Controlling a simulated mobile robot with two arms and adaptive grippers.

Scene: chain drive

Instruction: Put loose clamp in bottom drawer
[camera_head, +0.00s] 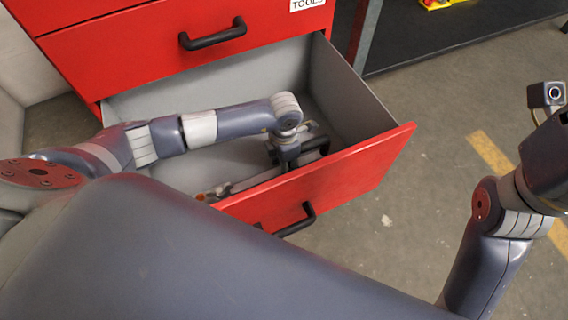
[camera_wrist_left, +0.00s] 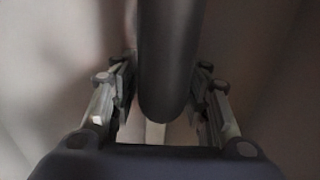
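The bottom drawer (camera_head: 345,160) of a red tool cabinet is pulled open. My left arm reaches over its left side, and my left gripper (camera_head: 288,155) is down inside it near the front wall. A grey bar with orange at one end (camera_head: 214,191), seemingly the clamp, lies low along the front wall and is partly hidden by my arm. In the left wrist view a dark rounded bar (camera_wrist_left: 170,60), perhaps part of the clamp, stands between my two fingers (camera_wrist_left: 165,90). Whether they press on it is unclear. My right gripper is outside the head view.
The closed drawer (camera_head: 130,50) with a black handle sits just above the open one. A dark bench or shelf (camera_head: 450,30) stands behind at the upper right. Open concrete floor (camera_head: 420,200) lies to the right of the drawer. My right arm is at the right edge.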

